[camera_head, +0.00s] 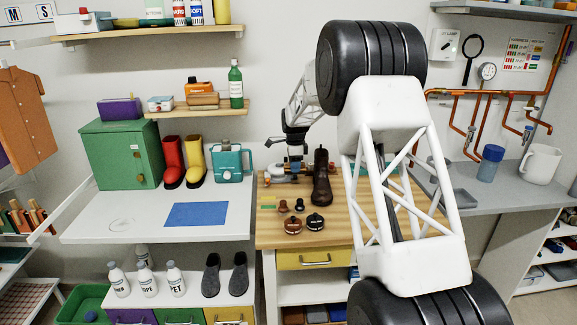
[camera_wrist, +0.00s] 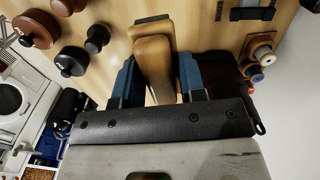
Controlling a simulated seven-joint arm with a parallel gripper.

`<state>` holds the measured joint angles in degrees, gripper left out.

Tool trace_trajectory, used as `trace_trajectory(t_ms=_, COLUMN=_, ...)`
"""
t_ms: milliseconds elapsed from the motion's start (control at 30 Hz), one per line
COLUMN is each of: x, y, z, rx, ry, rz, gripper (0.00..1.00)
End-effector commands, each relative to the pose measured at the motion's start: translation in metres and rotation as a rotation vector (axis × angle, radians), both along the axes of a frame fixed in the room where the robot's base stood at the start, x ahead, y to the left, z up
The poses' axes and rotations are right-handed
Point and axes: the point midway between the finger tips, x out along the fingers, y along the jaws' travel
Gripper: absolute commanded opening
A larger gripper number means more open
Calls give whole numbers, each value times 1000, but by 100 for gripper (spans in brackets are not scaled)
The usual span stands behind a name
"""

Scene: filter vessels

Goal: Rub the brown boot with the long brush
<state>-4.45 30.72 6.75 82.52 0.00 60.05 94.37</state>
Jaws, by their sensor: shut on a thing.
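The brown boot (camera_head: 321,180) stands upright on the wooden bench top, just right of my gripper (camera_head: 294,163). In the wrist view, the blue fingers of my gripper (camera_wrist: 158,82) are shut on a brown wooden piece, which looks like the long brush's handle (camera_wrist: 153,52). A dark brown shape beside the right finger looks like the boot (camera_wrist: 222,72). I cannot tell whether the brush touches it.
Several round brown and black knobbed items (camera_head: 292,226) sit on the bench (camera_head: 262,240) in front of the boot. A white table (camera_head: 85,215) with a blue mat (camera_head: 197,214) stands to the left. My arm hides the bench's right part.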

Motion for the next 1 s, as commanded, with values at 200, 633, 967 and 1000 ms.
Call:
trace_trajectory(t_ms=200, x=-22, y=-39, z=11, rx=0, ry=-2, rz=-3, gripper=19)
trace_trajectory(t_ms=633, x=-46, y=-77, z=19, rx=0, ry=-1, rz=0, gripper=19)
trace_trajectory(t_ms=967, x=-46, y=-76, z=19, rx=0, ry=-1, rz=0, gripper=19)
trace_trajectory(t_ms=1000, x=-46, y=-76, z=18, rx=0, ry=0, rz=0, gripper=19)
